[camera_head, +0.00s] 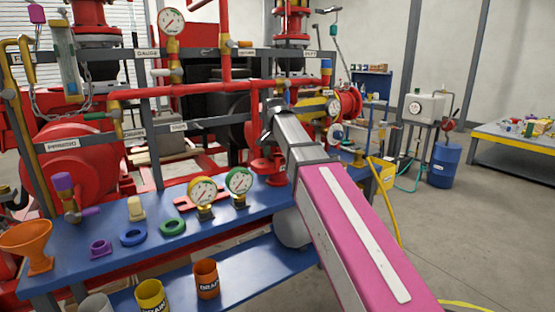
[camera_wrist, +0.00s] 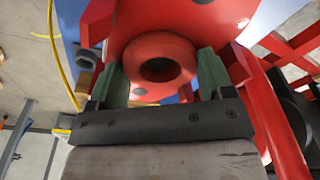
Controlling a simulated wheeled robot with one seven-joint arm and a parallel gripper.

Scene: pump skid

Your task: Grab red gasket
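The red gasket (camera_wrist: 160,64), a thick ring with a dark centre hole, shows in the wrist view in front of a larger red surface. My gripper (camera_wrist: 163,75) has its two green fingers spread, one on each side of the ring. The fingers look open, with a small gap at the right finger; whether the left finger touches the ring I cannot tell. In the head view my arm reaches over the blue bench (camera_head: 250,220) toward the red pipework, and the fingertips and the gasket cannot be made out there.
The bench holds two gauges (camera_head: 203,192), a blue ring (camera_head: 133,236), a green ring (camera_head: 172,227), a purple ring (camera_head: 100,248) and an orange funnel (camera_head: 30,240). Red pipes (camera_head: 180,90) and a yellow hose (camera_head: 385,195) are close to my arm.

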